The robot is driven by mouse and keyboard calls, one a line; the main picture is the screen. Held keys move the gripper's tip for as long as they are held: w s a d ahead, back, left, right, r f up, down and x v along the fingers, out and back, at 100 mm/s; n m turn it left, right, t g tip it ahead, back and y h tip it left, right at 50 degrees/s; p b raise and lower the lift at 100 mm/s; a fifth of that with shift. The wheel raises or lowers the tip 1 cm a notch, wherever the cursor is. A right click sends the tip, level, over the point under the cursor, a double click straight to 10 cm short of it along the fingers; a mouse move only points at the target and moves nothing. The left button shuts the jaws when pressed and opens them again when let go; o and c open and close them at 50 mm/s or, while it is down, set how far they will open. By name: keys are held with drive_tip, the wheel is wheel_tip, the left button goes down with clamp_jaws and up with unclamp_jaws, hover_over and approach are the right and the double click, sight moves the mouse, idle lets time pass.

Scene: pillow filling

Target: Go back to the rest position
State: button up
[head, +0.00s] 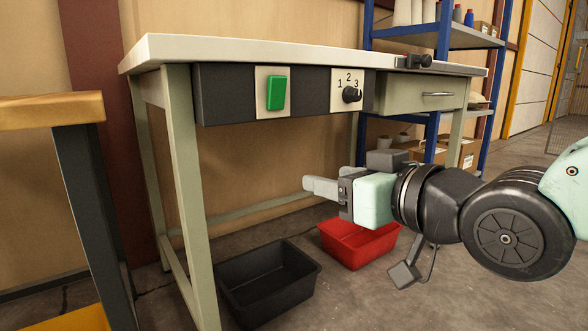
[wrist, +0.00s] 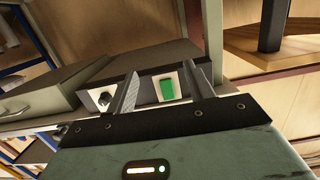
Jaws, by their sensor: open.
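My gripper (head: 322,187) is in front of the workbench, below the level of its control panel, and points left in the head view. In the wrist view my gripper (wrist: 163,90) shows two fingers apart with nothing between them. The green button (head: 276,92) and the numbered rotary knob (head: 351,94) sit on the dark panel under the bench top. The green button (wrist: 167,88) and the knob (wrist: 104,99) also show in the wrist view, beyond the fingers. My gripper appears apart from the panel.
The workbench (head: 250,49) has a drawer (head: 425,94) at right. A black bin (head: 268,282) and a red bin (head: 359,243) stand on the floor below. A wooden-topped table (head: 50,110) is at left. A blue shelf rack (head: 465,38) stands behind.

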drive_tip(key=s+d+r+n+g+h+p, duration=0.1)
drive_tip(key=s+d+g+h+p, duration=0.25)
drive_tip(key=s+g+p, duration=0.45)
drive_tip(key=s+d+r+g+h+p, duration=0.1)
drive_tip(key=s+d+g+h+p, duration=0.35)
drive_tip(key=s+p, duration=0.6)
wheel_tip(320, 180, up, 35)
drive_tip(key=a+g+p, duration=0.1)
drive_tip(key=p, duration=3.5)
drive_tip(key=shift+w+a+r+h, duration=0.15)
drive_tip(key=shift+w+h, duration=0.1)
drive_tip(key=shift+h, duration=0.05)
